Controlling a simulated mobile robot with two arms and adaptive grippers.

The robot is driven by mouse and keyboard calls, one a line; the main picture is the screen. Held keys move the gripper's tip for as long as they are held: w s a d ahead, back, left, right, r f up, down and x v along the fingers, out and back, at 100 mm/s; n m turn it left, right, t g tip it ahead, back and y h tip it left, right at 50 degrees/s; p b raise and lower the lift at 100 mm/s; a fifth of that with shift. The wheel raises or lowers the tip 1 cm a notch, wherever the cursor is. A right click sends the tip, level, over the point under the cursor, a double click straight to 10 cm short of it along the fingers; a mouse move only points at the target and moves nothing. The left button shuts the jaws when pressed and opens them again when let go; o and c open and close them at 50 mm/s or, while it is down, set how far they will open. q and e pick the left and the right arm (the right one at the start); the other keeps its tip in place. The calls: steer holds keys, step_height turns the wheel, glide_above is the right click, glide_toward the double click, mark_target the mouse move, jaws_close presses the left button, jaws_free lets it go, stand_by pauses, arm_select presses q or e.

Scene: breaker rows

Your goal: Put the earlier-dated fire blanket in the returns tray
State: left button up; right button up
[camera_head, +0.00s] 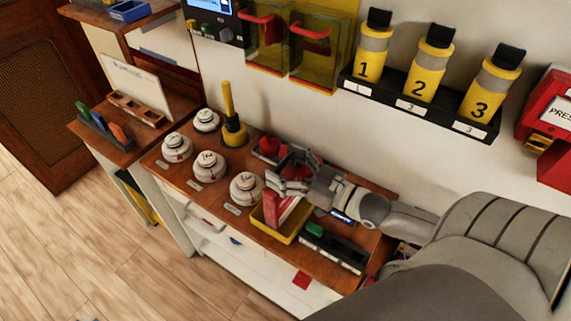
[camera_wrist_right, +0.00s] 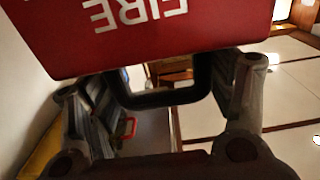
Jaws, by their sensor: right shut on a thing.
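A red fire blanket pack (camera_head: 277,210) is in my right gripper (camera_head: 291,180). In the head view the pack is upright, at or just inside a yellow tray (camera_head: 288,236) on the wooden counter; I cannot tell whether it touches the tray's floor. In the right wrist view the red pack (camera_wrist_right: 150,35) fills the top, with white letters "FIRE" upside down. No date is readable on it. The right gripper is shut on the pack. My left gripper is out of view. Which tray is the returns tray is not readable.
Several white round detectors (camera_head: 209,165) and a yellow post (camera_head: 230,115) stand left of the tray. A red object (camera_head: 268,148) sits behind it, partly hidden. A black holder (camera_head: 334,248) is at its right. Numbered yellow bottles (camera_head: 430,65) stand on a wall rack above.

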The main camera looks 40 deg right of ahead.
steer(key=shift+r, duration=0.1)
steer(key=o, duration=1.9)
steer(key=shift+f, duration=0.2)
steer(key=shift+o, duration=0.2)
steer(key=shift+r, duration=0.2)
steer(key=shift+s+d+f, duration=0.15)
steer(key=shift+s+f, duration=0.05)
steer(key=shift+s, duration=0.35)
steer(key=b+v, duration=0.1)
steer(key=v, duration=1)
steer(key=shift+r, duration=0.1)
